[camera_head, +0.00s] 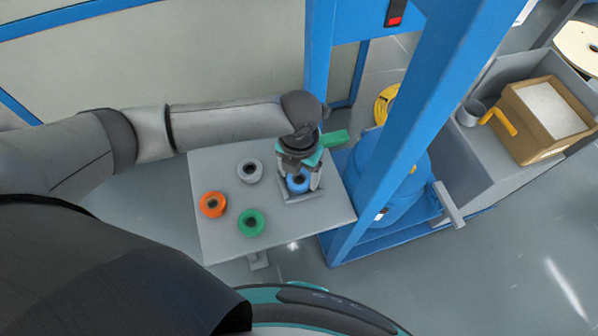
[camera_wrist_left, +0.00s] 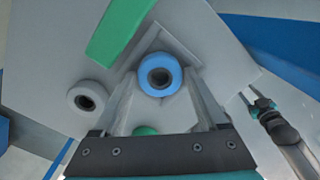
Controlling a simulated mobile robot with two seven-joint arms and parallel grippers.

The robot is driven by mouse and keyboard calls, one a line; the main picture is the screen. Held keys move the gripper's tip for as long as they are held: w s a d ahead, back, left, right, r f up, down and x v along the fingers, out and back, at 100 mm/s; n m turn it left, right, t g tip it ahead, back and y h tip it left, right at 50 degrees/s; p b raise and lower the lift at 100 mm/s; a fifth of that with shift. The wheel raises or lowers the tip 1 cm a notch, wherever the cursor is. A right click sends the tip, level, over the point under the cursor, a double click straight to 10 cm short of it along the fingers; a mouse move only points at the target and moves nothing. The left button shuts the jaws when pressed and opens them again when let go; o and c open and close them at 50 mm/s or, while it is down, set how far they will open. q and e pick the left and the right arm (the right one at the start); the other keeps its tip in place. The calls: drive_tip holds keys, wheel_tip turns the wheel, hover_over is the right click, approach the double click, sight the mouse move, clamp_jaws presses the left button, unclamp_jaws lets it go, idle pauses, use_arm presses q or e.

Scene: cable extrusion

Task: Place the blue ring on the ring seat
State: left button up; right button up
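The blue ring (camera_head: 298,183) is at the right part of the grey table, over the square ring seat (camera_head: 290,198). In the left wrist view the blue ring (camera_wrist_left: 147,84) lies between my finger tips, with the square seat plate (camera_wrist_left: 178,45) behind it. My left gripper (camera_head: 300,182) points down, its fingers close against both sides of the ring. I cannot tell whether the ring touches the seat. My right gripper (camera_wrist_left: 258,103) shows at the right of the left wrist view, small, fingers apart and empty.
A grey ring (camera_head: 250,170), an orange ring (camera_head: 203,205) and a green ring (camera_head: 242,223) lie on the table (camera_head: 225,240), left of the seat. A green bar (camera_head: 335,138) is beside my gripper. A blue frame post (camera_head: 385,170) stands right of the table.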

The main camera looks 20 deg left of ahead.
use_arm(q)
wheel_tip(320, 180, up, 12)
drive_tip(key=p, duration=0.2)
drive_tip(key=shift+r+p, duration=0.15)
drive_tip(key=shift+p, duration=0.15)
